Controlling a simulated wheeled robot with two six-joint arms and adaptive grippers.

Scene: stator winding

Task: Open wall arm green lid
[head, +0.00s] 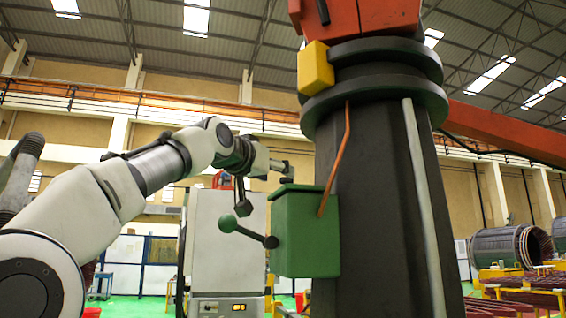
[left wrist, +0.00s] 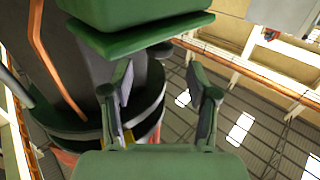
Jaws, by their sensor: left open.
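A green box (head: 306,235) is fixed to the side of the dark column. Its green lid (head: 300,188) lies flat over the top and looks closed. A lever with a round green knob (head: 228,223) sticks out from the box's left side. My left gripper (head: 285,172) is just above the lid's left edge, open and empty, apart from it as far as I can tell. In the left wrist view the lid (left wrist: 140,38) shows as a dark green plate beyond the two spread fingers (left wrist: 160,88), with the box (left wrist: 130,10) behind it. My right gripper is not in view.
The dark column (head: 380,170) stands right beside the box, with an orange cable (head: 335,160) running down to it. A yellow block (head: 315,68) sits higher on the column. A white cabinet (head: 225,255) stands behind.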

